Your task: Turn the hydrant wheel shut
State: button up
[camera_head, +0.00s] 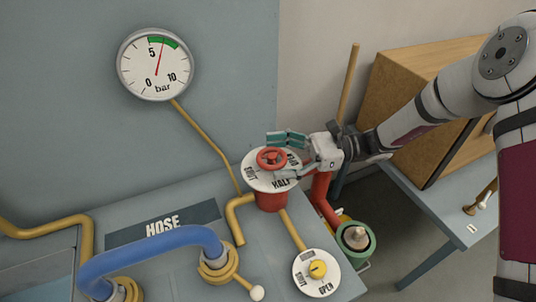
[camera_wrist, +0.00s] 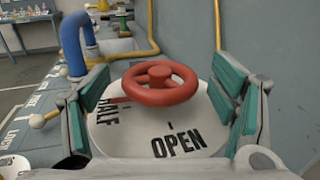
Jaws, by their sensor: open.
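The red hydrant wheel (camera_head: 272,159) sits over a round white dial plate (camera_head: 256,181) on a red body (camera_head: 270,201). In the wrist view the wheel (camera_wrist: 160,83) is in the middle, above the plate (camera_wrist: 133,138) with the words HALF and OPEN. A short red mark shows beside HALF, partly under the wheel. My gripper (camera_head: 287,157) reaches in from the right. Its teal-padded fingers are open, one on each side of the wheel. In the wrist view gaps show between the wheel rim and both fingers of the gripper (camera_wrist: 163,104).
A pressure gauge (camera_head: 155,64) on the wall reads just past 5, in its green band. A blue hose pipe (camera_head: 150,242) stands at the left. A small dial with a yellow knob (camera_head: 317,269) lies in front. A wooden box (camera_head: 410,90) stands behind my arm.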

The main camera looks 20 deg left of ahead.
jog(key=shift+x, duration=1.1)
jog(key=c, duration=1.2)
